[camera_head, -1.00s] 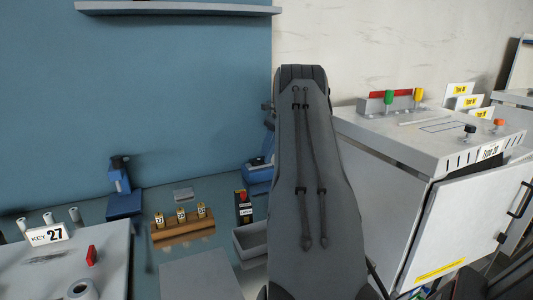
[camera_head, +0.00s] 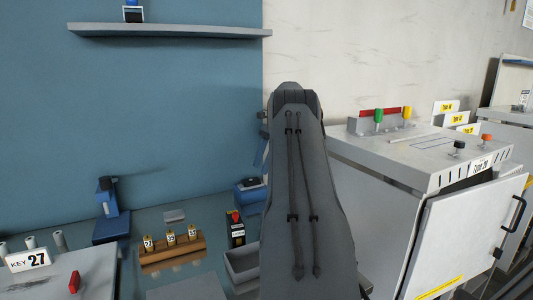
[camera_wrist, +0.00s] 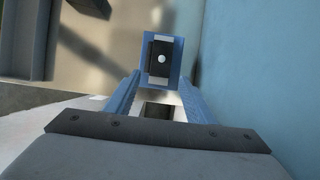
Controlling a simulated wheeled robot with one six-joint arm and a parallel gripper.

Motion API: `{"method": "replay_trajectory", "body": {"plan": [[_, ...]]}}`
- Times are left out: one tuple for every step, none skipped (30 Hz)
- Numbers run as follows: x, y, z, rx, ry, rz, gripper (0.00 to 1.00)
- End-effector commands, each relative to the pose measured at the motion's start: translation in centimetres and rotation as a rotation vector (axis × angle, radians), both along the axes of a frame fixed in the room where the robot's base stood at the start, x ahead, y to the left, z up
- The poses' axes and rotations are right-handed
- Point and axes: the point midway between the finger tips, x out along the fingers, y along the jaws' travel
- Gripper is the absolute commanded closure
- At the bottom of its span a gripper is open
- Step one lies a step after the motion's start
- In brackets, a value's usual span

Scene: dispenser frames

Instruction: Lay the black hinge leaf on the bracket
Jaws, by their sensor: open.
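A black plate with a pale round spot (camera_wrist: 161,59), which looks like the hinge leaf, lies on a blue block (camera_wrist: 175,44) in the wrist view. Pale strips show at its two ends. The block looks like the bracket, and it also shows as a blue piece with a dark top (camera_head: 251,193) left of my arm in the head view. My gripper (camera_wrist: 160,86) is open, its blue fingers spread either side of the near end of the block. I cannot tell whether they touch it. In the head view my arm hides most of the gripper.
A wooden rack (camera_head: 172,250) with several brass pieces, a grey tray (camera_head: 241,268) and a red-topped black device (camera_head: 236,231) stand left of my arm. A blue stand (camera_head: 108,215) is farther left. A white cabinet (camera_head: 385,205) stands right. The blue wall (camera_wrist: 260,80) is close beside my gripper.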

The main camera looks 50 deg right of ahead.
Motion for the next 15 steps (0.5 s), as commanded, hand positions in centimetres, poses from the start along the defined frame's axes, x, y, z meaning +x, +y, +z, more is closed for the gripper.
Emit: {"method": "replay_trajectory", "body": {"plan": [[-0.1,-0.5,0.8,-0.003,-0.003,-0.001,0.51],[-0.1,-0.7,1.2,-0.002,-0.003,0.0,0.51],[-0.2,-0.9,1.9,-0.003,-0.002,-0.001,0.51],[-0.3,-1.1,2.5,-0.003,-0.002,0.0,0.51],[-0.4,-1.2,3.0,-0.003,-0.002,0.0,0.51],[-0.4,-1.4,3.3,-0.002,-0.002,0.0,0.51],[-0.5,-1.5,3.6,0.0,-0.001,0.001,0.51],[-0.5,-1.7,4.0,-0.002,-0.002,0.0,0.51],[-0.7,-1.8,4.4,-0.002,-0.002,0.0,0.51],[-0.7,-1.9,4.7,-0.002,-0.001,-0.001,0.51],[-0.8,-2.0,5.1,-0.002,-0.001,-0.001,0.51],[-0.9,-2.1,5.4,0.001,0.001,-0.001,0.51],[-0.9,-2.1,5.6,0.001,0.001,-0.001,0.51],[-0.9,-2.2,5.8,0.0,0.001,-0.001,0.51],[-0.9,-2.3,6.1,0.0,0.0,0.0,0.51]]}}
